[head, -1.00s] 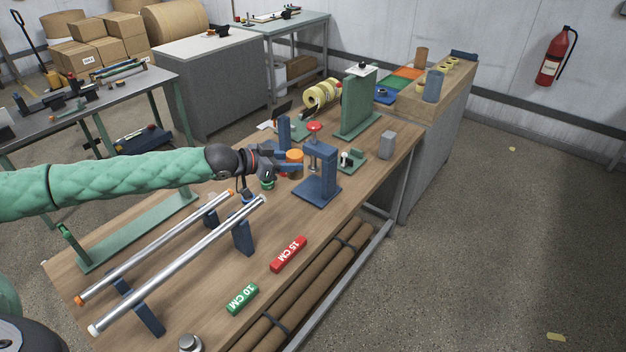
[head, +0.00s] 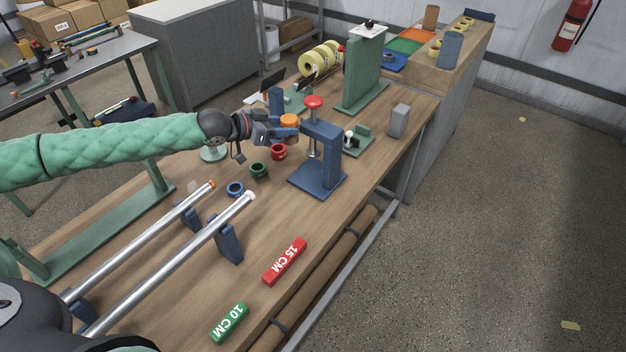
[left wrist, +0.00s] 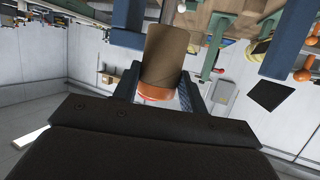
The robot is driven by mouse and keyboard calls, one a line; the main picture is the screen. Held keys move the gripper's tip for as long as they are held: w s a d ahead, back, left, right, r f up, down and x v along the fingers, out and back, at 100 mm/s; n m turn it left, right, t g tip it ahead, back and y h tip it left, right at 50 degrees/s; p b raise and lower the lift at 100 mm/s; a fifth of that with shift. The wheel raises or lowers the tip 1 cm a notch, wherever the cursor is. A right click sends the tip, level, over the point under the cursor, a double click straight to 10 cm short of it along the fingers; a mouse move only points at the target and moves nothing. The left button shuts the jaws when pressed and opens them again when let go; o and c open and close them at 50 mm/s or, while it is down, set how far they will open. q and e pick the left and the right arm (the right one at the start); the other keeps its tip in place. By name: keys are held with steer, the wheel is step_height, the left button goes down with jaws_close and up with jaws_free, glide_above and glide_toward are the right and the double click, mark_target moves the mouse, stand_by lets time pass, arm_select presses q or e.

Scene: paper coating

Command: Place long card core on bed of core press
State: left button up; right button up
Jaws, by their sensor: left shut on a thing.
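The core press (head: 332,155) is a blue frame with a red knob (head: 314,102) and a flat blue base (head: 315,183), standing on the wooden bench. My left gripper (head: 280,124) is shut on a card core (head: 289,121), just to the left of and behind the press. In the left wrist view the core (left wrist: 165,52) is a brown tube with an orange end (left wrist: 156,91), between the two blue fingers. The core's lower part is hidden in the head view. The part of the press base in view is bare. My right gripper is not in view.
A red ring (head: 278,152), a green ring (head: 259,171) and a blue ring (head: 235,188) lie in front of the gripper. Metal rods (head: 190,250) rest on blue stands. A red block (head: 285,262) and green block (head: 229,324) lie near the front. A grey block (head: 399,120) stands right.

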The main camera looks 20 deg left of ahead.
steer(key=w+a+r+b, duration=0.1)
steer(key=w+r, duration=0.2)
arm_select(q)
step_height(320, 180, down, 16)
steer(key=p, duration=0.4)
steer(key=shift+r, duration=0.2)
steer(key=shift+w+d+f, duration=0.15)
steer(key=shift+w+d+p, duration=1.2)
steer(key=shift+w+d, duration=0.35)
steer(key=shift+w, duration=0.2)
steer(key=p+x, duration=0.2)
steer(key=x, duration=0.1)
steer(key=shift+d+r, duration=0.1)
steer(key=shift+r, duration=0.1)
steer(key=shift+f+p, duration=0.25)
steer(key=shift+p, duration=0.1)
steer(key=shift+f, duration=0.15)
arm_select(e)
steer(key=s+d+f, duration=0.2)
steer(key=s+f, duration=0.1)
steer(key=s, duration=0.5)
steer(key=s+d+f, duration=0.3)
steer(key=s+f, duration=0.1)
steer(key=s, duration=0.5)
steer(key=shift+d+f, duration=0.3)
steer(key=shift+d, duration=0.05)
arm_select(q)
steer(key=shift+f, duration=0.1)
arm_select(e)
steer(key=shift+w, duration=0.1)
